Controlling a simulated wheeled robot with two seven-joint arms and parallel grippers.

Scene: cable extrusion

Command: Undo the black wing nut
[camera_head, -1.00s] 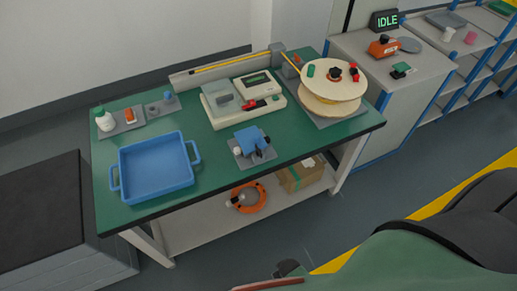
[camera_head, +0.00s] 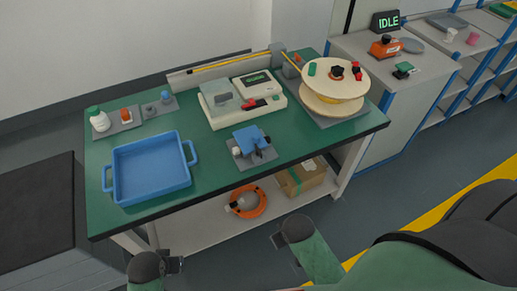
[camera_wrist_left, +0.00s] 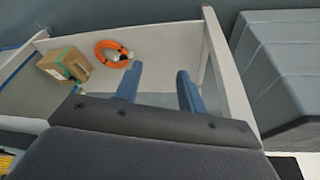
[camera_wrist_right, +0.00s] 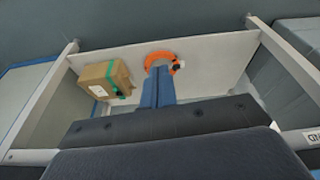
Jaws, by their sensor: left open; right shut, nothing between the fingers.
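A cream spool (camera_head: 325,92) with a round flange stands on a grey plate at the right end of the green bench. A small black part (camera_head: 337,72), which looks like the black wing nut, sits near the middle of its top; its wings are too small to make out. My left gripper (camera_head: 174,265) is low in front of the bench; its two blue fingers (camera_wrist_left: 157,85) are apart and empty in the left wrist view. My right gripper (camera_head: 278,241) is also below the bench's front edge; its fingers (camera_wrist_right: 158,85) are together with nothing between them.
A blue tray (camera_head: 151,168), a blue clamp-like fixture (camera_head: 250,142) and a cream device (camera_head: 243,100) stand on the green bench (camera_head: 215,160). A cardboard box (camera_head: 303,178) and an orange coil (camera_head: 246,202) lie on the lower shelf. A side cabinet (camera_head: 395,110) stands right.

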